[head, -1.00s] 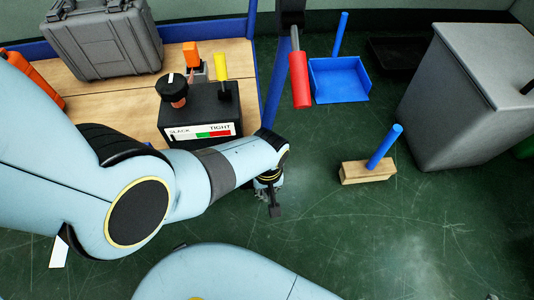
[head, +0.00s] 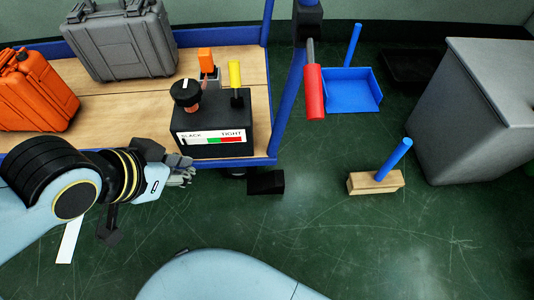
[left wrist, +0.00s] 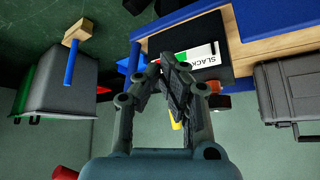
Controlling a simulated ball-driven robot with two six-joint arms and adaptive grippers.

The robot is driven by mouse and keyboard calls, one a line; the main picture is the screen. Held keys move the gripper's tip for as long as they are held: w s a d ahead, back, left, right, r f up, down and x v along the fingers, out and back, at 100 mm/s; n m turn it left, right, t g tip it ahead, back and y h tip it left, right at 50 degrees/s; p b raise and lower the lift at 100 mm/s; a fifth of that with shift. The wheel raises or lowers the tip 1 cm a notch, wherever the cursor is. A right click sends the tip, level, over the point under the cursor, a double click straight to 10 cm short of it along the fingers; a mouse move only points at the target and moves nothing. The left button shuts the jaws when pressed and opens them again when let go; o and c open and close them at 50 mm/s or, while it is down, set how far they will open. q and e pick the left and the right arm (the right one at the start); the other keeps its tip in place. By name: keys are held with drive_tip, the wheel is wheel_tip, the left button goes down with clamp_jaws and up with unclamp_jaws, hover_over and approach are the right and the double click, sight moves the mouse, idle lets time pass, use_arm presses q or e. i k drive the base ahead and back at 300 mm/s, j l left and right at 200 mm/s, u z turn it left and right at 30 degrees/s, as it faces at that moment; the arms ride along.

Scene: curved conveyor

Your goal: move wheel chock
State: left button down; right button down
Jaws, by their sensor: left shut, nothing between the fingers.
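A dark wedge-like block (head: 266,182) lies on the green floor by the cart's near right corner, beside a dark wheel-like part under the cart; it may be the wheel chock. A wooden block with a blue handle (head: 375,183) stands on the floor further right; it also shows at the upper left of the left wrist view (left wrist: 76,35). My left gripper (head: 184,176) is shut and empty, in front of the cart's near edge and left of the dark block, apart from it. Its fingers meet in the left wrist view (left wrist: 168,62). My right gripper is not in view.
The blue-framed cart (head: 130,85) carries a black SLACK/TIGHT box (head: 211,122), a grey case (head: 120,40) and an orange case (head: 35,92). A red handle (head: 314,92) stands at its right. A blue dustpan (head: 350,90) and a grey cabinet (head: 480,105) lie beyond. Floor between is clear.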

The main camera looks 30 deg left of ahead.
sight(271, 182)
drive_tip(key=u, duration=0.4)
drive_tip(key=l+u, duration=0.15)
drive_tip(key=u, duration=0.3)
drive_tip(key=l+u, duration=0.1)
drive_tip(key=u, duration=0.3)
drive_tip(key=l+u, duration=0.1)
drive_tip(key=u, duration=0.35)
drive_tip(key=k+l, duration=0.1)
drive_tip(key=l, duration=0.9)
drive_tip(key=k+l, duration=0.15)
drive_tip(key=l, duration=0.35)
